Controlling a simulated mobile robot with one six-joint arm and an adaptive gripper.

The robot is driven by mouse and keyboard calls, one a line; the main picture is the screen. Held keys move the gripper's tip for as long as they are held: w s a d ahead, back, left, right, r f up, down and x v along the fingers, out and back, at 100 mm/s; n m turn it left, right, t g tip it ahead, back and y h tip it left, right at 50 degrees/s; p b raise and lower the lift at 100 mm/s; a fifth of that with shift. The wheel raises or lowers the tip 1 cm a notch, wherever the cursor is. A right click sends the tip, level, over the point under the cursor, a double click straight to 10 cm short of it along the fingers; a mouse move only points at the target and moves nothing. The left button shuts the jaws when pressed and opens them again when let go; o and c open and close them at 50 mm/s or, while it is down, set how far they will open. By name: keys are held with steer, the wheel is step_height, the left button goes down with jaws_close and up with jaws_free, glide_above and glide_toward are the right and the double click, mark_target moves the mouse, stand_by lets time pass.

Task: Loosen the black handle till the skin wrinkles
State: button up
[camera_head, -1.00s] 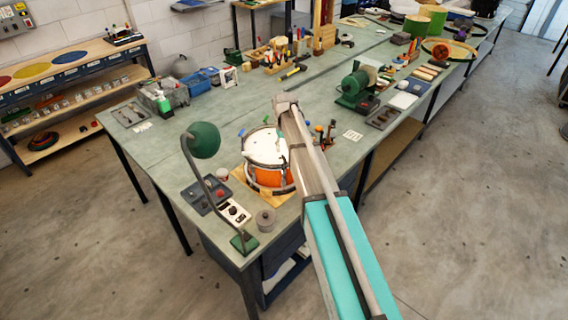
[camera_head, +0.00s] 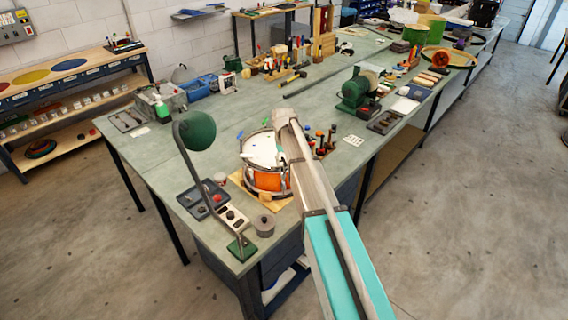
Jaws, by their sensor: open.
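An orange-sided drum (camera_head: 267,180) with a white skin (camera_head: 258,150) and metal rim stands upright on a wooden board (camera_head: 243,184) near the front of the green bench. A blue handle (camera_head: 240,135) and a green handle (camera_head: 266,122) show at its rim. I cannot make out a black handle for certain; my arm covers the drum's right side. My arm reaches from the lower right up to the drum's right edge. My gripper is hidden behind the arm, so its contact with the drum cannot be seen. Wrinkles in the skin are too small to tell.
A green lamp (camera_head: 197,130) on a bent stem stands left of the drum. A control box (camera_head: 232,215) and a round grey tin (camera_head: 264,226) lie in front. Several upright tools (camera_head: 320,142) stand close right of my arm. A green grinder (camera_head: 360,90) is farther back.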

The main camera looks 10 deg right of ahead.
jaws_close()
stand_by(0.3)
steer(key=shift+n, duration=0.3)
steer(key=n, duration=0.9)
steer(key=shift+s, duration=0.1)
stand_by(0.3)
stand_by(0.5)
jaws_free()
